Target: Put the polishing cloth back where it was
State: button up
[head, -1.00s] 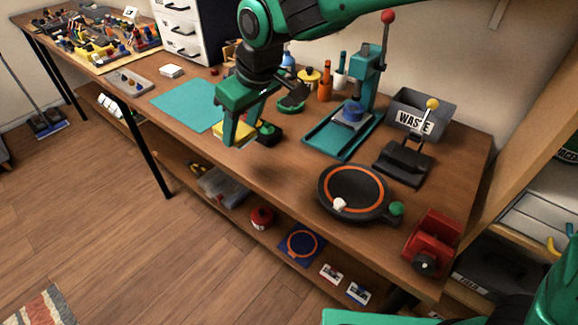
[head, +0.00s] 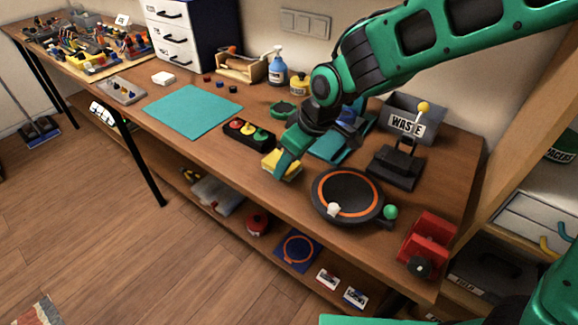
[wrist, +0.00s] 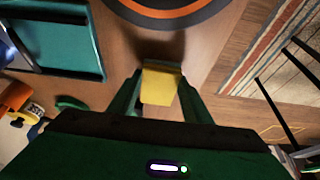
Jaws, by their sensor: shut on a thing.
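The yellow polishing cloth (head: 287,170), a small folded pad, is held in my gripper (head: 281,164) at the front part of the workbench, left of the round black plate. In the wrist view the cloth (wrist: 159,88) sits between the two green fingers of my gripper (wrist: 160,78), which are shut on it. A dark shadow lies on the wood beside it; its exact height over the bench cannot be told. Part of the cloth is hidden by a finger in the head view.
The round black plate (head: 347,207) with an orange ring is right of the cloth. A black box with coloured buttons (head: 248,132) is to its left. The teal press base (head: 327,152) is behind. A waste bin (head: 415,118) and red vise (head: 430,240) stand farther right.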

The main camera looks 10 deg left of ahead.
jog(key=shift+f, duration=0.95)
jog(key=o, duration=1.2)
jog(key=v, duration=1.2)
